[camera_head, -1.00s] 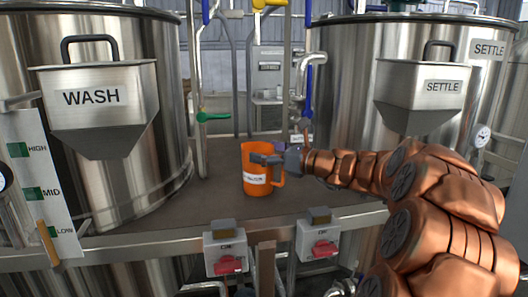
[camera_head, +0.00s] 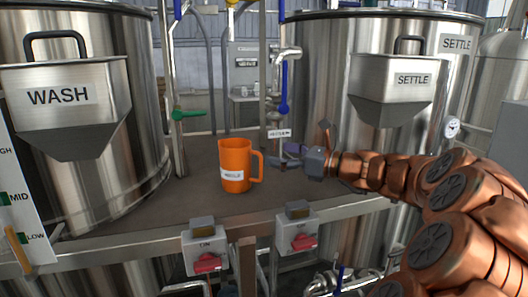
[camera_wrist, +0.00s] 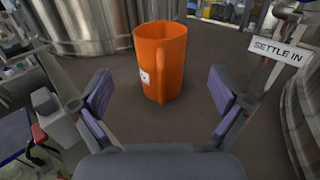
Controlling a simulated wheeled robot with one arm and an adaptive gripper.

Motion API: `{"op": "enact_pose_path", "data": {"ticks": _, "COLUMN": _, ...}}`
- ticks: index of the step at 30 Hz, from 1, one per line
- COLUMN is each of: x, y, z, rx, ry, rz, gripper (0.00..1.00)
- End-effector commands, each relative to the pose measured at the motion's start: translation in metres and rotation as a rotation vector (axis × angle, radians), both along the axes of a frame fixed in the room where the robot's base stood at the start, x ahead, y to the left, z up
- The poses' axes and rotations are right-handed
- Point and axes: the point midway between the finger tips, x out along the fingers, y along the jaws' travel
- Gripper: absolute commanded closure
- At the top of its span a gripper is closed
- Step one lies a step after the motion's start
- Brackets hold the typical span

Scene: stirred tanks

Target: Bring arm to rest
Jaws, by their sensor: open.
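An orange jug (camera_head: 236,165) with a white label and a handle on its right stands upright on the brown deck between the two tanks. My gripper (camera_head: 286,155) is just to the right of the jug in the head view, apart from it. In the wrist view the orange jug (camera_wrist: 160,60) stands in front of my gripper (camera_wrist: 162,105), its handle facing the wrist camera. The two fingers are spread wide and nothing is between their tips. My copper-coloured arm reaches in from the right.
The WASH tank (camera_head: 100,180) stands left and the SETTLE tank (camera_head: 325,75) right, each with a labelled hopper. Two switch boxes with red knobs (camera_head: 208,263) sit on the deck's front edge. A green-handled valve (camera_head: 188,114) and pipes stand behind. A SETTLE IN sign (camera_wrist: 280,49) is close on the right.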

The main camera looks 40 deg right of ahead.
Motion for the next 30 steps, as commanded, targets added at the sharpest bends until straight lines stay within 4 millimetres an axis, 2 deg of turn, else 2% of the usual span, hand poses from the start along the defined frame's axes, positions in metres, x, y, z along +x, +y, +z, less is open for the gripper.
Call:
{"op": "enact_pose_path", "data": {"ticks": 6, "x": -0.0092, "y": -0.0035, "z": 0.0003, "rx": 0.0, "ry": -0.001, "rz": 0.0, "gripper": 0.0}}
{"op": "enact_pose_path", "data": {"ticks": 30, "x": -0.0089, "y": -0.0035, "z": 0.0002, "rx": 0.0, "ry": 0.0, "rz": 0.0, "gripper": 0.0}}
